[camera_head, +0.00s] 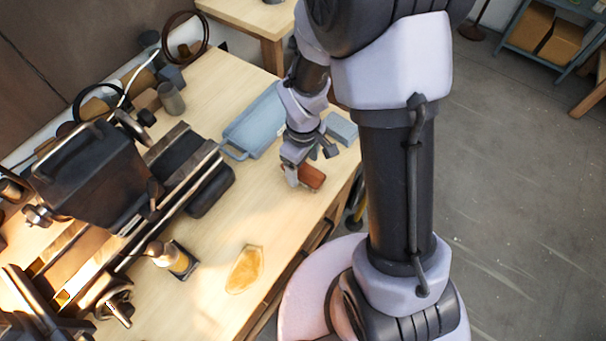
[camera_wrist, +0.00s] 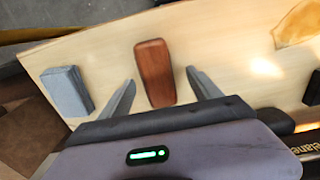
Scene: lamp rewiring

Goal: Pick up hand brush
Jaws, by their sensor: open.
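The hand brush shows as a reddish-brown wooden block (camera_wrist: 155,72) lying on the workbench (camera_wrist: 225,45). In the wrist view my gripper (camera_wrist: 160,88) is open, with one finger on each side of the brush. The fingers look apart from the wood, with a gap on both sides. In the head view the brush (camera_head: 312,175) lies near the bench's right edge, and my gripper (camera_head: 298,172) is right at it, partly covering it. Bristles cannot be made out.
A grey-blue block (camera_head: 341,128) lies close by, and a blue tray (camera_head: 258,125) lies behind. A dark machine (camera_head: 95,175) fills the bench's left side. Bare bench lies between.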

